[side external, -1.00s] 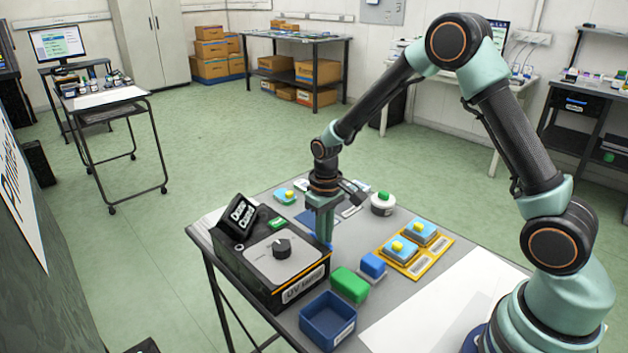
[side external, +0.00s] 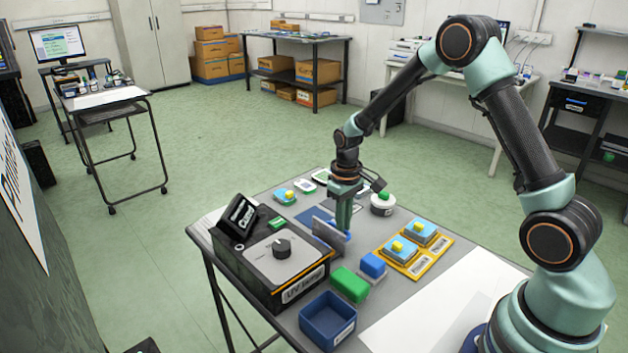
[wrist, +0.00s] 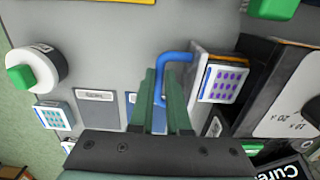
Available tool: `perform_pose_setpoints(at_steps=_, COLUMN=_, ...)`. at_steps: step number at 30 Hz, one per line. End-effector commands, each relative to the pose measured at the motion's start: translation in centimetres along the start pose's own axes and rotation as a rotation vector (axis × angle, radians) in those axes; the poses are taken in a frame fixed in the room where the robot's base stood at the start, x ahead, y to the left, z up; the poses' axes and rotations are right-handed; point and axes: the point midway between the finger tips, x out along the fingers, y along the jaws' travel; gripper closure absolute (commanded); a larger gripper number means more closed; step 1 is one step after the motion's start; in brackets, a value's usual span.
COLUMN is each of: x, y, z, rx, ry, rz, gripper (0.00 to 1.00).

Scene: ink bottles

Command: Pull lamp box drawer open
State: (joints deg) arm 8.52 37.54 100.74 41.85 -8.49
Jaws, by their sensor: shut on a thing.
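The lamp box (side external: 270,291) is black with a grey top plate, a dark knob and a "UV lamp" label. Its drawer stands partly out of the box's right side. The grey drawer front (side external: 329,236) is apart from the box, and it also shows in the wrist view (wrist: 196,75). A blue handle (wrist: 176,57) is on the drawer front. My gripper (side external: 343,226) is shut on this handle, with its green fingers (wrist: 163,97) on either side of it. A purple-dotted piece (wrist: 223,83) shows in the drawer behind the front.
A green block (side external: 350,285), a blue block (side external: 373,265) and an open blue bin (side external: 328,320) are in front. A yellow tray (side external: 433,258) lies to the right. A white round pot (side external: 382,208) with a green knob stands behind my gripper.

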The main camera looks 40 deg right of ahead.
Motion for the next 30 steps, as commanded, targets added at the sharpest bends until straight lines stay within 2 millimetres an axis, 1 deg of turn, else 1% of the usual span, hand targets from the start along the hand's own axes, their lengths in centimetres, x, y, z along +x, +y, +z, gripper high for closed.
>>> perform_pose_setpoints(at_steps=1, x=-0.1, y=1.3, z=0.0, rx=0.009, ry=0.001, rz=0.000, gripper=1.00)
perform_pose_setpoints(at_steps=3, x=-0.1, y=2.5, z=0.0, rx=0.007, ry=0.002, rz=0.000, gripper=1.00)
perform_pose_setpoints(at_steps=6, x=-0.1, y=3.4, z=-0.1, rx=0.005, ry=0.004, rz=0.001, gripper=1.00)
perform_pose_setpoints(at_steps=15, x=-0.1, y=3.6, z=-0.1, rx=0.001, ry=0.004, rz=0.001, gripper=1.00)
perform_pose_setpoints(at_steps=16, x=-0.1, y=3.6, z=-0.1, rx=0.002, ry=0.004, rz=0.001, gripper=0.82)
perform_pose_setpoints(at_steps=17, x=-0.1, y=3.6, z=-0.1, rx=0.002, ry=0.004, rz=0.001, gripper=0.70)
perform_pose_setpoints(at_steps=18, x=-0.1, y=3.5, z=-0.1, rx=0.001, ry=0.004, rz=0.001, gripper=0.56)
perform_pose_setpoints(at_steps=27, x=-0.1, y=3.5, z=0.0, rx=0.000, ry=0.003, rz=0.000, gripper=0.56)
perform_pose_setpoints(at_steps=30, x=-0.5, y=3.5, z=-0.1, rx=0.000, ry=0.004, rz=0.001, gripper=0.56)
